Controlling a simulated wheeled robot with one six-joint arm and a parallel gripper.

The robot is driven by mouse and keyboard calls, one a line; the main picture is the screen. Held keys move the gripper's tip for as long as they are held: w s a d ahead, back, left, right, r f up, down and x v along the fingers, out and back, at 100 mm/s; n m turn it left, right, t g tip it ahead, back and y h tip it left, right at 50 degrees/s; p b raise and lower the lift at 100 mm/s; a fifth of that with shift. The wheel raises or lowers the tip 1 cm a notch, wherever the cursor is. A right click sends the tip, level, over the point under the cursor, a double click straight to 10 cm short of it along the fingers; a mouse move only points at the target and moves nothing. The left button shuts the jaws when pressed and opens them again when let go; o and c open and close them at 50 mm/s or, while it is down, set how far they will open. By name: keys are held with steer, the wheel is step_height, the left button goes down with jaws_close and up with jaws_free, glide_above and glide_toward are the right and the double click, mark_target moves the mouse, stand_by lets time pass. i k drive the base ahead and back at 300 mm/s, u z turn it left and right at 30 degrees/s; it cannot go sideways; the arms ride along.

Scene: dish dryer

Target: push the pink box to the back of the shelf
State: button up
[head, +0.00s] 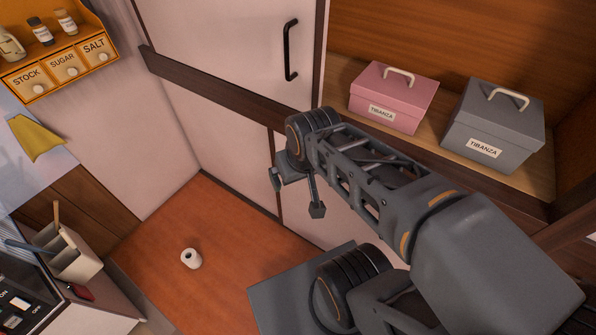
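The pink box (388,101) stands on the wooden shelf (343,84) at the upper right, toward the shelf's front. It has a pale handle on its lid and a "TIBANZA" label on its front. My gripper (296,198) hangs below and to the left of the box, in front of the cabinet, apart from the box. Its fingers point down and away from the shelf. Nothing is visibly held.
A grey box (490,128) stands right of the pink box. A sliding door (235,50) with a black handle closes the shelf's left side. A white roll (191,259) lies on the floor. A spice rack (60,60) hangs upper left. The floor's middle is mostly clear.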

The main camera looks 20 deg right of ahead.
mark_target(395, 98)
steer(key=k, duration=1.2)
steer(key=z, duration=0.65)
steer(key=i, duration=1)
steer(key=u, duration=1.25)
